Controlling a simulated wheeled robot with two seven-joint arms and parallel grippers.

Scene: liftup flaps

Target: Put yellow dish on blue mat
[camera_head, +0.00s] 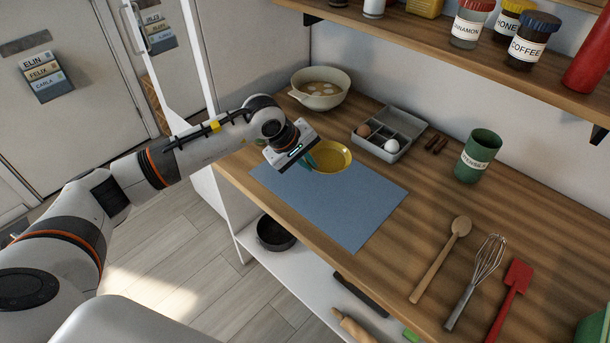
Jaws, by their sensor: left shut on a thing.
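The yellow dish (334,158) is a round shallow bowl at the back edge of the blue mat (340,209). It overlaps the mat's far side in the picture; I cannot tell whether it rests on the mat or is held just above it. My left gripper (309,164) reaches in from the left and is shut on the dish's left rim. The gripper body covers part of the mat's back left corner. My right gripper is not in view.
A cream pot (320,101) stands behind. A grey egg tray (409,129) and a green utensil cup (478,156) stand to the right. A wooden spoon (436,268), whisk (474,284) and red spatula (510,298) lie at the front right. A jar shelf (420,31) hangs above.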

